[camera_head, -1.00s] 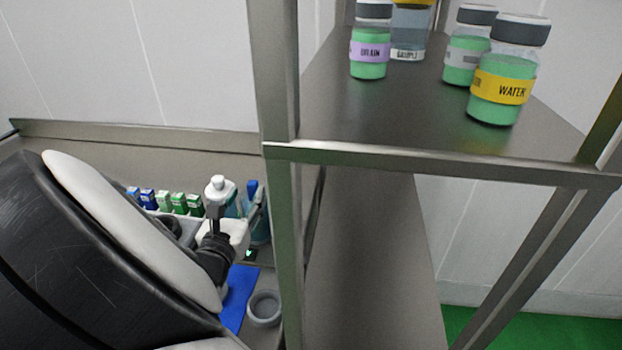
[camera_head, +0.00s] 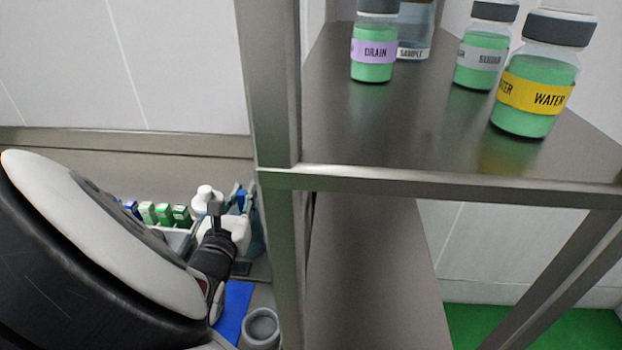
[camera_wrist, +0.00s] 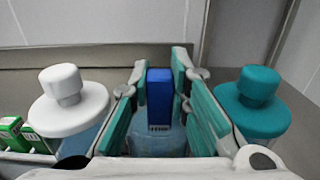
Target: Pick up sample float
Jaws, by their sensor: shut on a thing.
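In the wrist view, my gripper (camera_wrist: 160,90) has its teal-padded fingers on either side of a narrow upright blue piece (camera_wrist: 159,97). The blue piece stands above a clear bluish body, with small lettering I cannot read, so I cannot tell if this is the sample float. In the head view, my gripper (camera_head: 240,200) is low at the left, beside the shelf post, and partly hidden by my own wrist.
A white-capped bottle (camera_wrist: 68,100) and a teal-capped bottle (camera_wrist: 254,100) flank the gripper closely. Small green cartons (camera_head: 165,212) stand to the left. A steel shelf (camera_head: 400,120) at right bears labelled jars, including DRAIN (camera_head: 374,50) and WATER (camera_head: 535,95). A grey cup (camera_head: 262,328) is near a blue mat (camera_head: 234,300).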

